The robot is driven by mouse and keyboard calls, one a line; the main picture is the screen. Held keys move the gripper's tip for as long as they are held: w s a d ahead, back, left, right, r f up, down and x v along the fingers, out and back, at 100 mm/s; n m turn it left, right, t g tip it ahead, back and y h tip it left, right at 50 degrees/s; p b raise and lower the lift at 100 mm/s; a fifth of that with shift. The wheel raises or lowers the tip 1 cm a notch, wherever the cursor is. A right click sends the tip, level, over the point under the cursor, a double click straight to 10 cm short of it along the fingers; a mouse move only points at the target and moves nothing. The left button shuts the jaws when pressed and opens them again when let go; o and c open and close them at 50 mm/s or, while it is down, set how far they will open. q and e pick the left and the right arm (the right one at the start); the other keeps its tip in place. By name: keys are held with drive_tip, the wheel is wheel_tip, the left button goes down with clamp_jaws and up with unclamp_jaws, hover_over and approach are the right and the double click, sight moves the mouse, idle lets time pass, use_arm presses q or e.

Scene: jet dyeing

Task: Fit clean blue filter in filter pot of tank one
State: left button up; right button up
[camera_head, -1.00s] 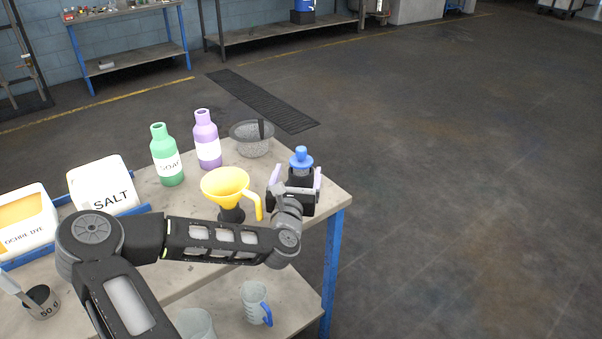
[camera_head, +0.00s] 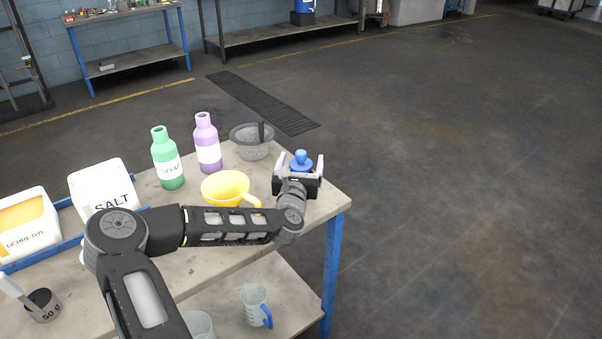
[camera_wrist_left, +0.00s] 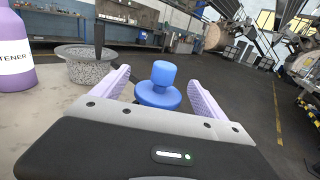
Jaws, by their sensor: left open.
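A blue piece with a round knob and a wide flange (camera_head: 301,161), which looks like the blue filter, stands upright near the table's far right corner. In the left wrist view the blue filter (camera_wrist_left: 160,88) is between the two lilac finger pads. My left gripper (camera_head: 301,165) is open, one finger on each side of the filter. A gap shows at the right finger; I cannot tell whether the left one touches. The filter's lower part is hidden behind the gripper. My right gripper is not in view. No filter pot can be made out.
A yellow funnel (camera_head: 224,186) stands just left of my gripper. Behind are a speckled grey bowl (camera_head: 251,147), a purple bottle (camera_head: 207,146) and a green bottle (camera_head: 167,162). A salt box (camera_head: 102,186) is at left. Open floor lies right of the table.

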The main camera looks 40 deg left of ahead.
use_arm(q)
drive_tip(key=shift+c, duration=0.4)
drive_tip(key=c, duration=1.4)
drive_tip(key=shift+r, duration=0.15)
drive_tip(key=shift+c, duration=0.2)
wheel_tip(320, 180, up, 10)
drive_tip(key=shift+f, duration=0.1)
